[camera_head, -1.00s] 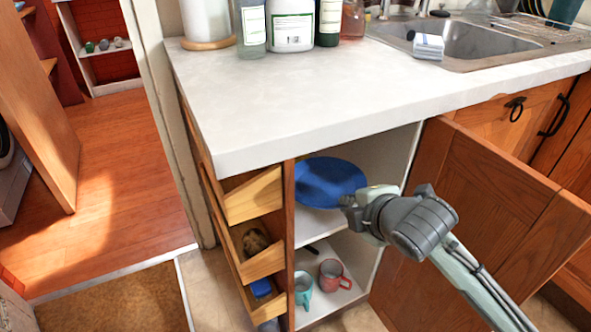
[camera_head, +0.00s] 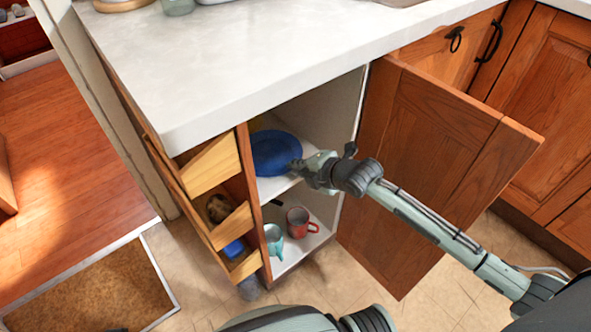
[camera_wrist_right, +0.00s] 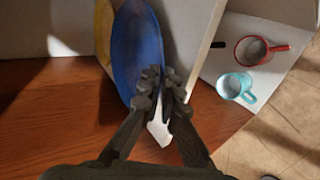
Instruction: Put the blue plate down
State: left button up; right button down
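The blue plate (camera_head: 276,150) is inside the open cabinet, at the upper shelf (camera_head: 272,188). It also shows in the right wrist view (camera_wrist_right: 138,45), seen at a slant. My right gripper (camera_head: 302,168) is at the plate's near right rim. In the right wrist view its fingertips (camera_wrist_right: 161,78) are close together with the rim between them, shut on the plate. I cannot tell whether the plate's underside touches the shelf. My left gripper is not in view.
A red mug (camera_head: 299,222) and a teal mug (camera_head: 273,240) stand on the lower shelf. The cabinet door (camera_head: 420,150) stands open at right. The white countertop (camera_head: 240,60) overhangs the shelves. A yellow thing (camera_wrist_right: 104,32) lies beyond the plate.

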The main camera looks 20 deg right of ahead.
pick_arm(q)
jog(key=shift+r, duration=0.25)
pick_arm(e)
jog(key=shift+f, duration=0.55)
jog(key=c, duration=2)
grip_release()
jog(key=shift+f, duration=0.1)
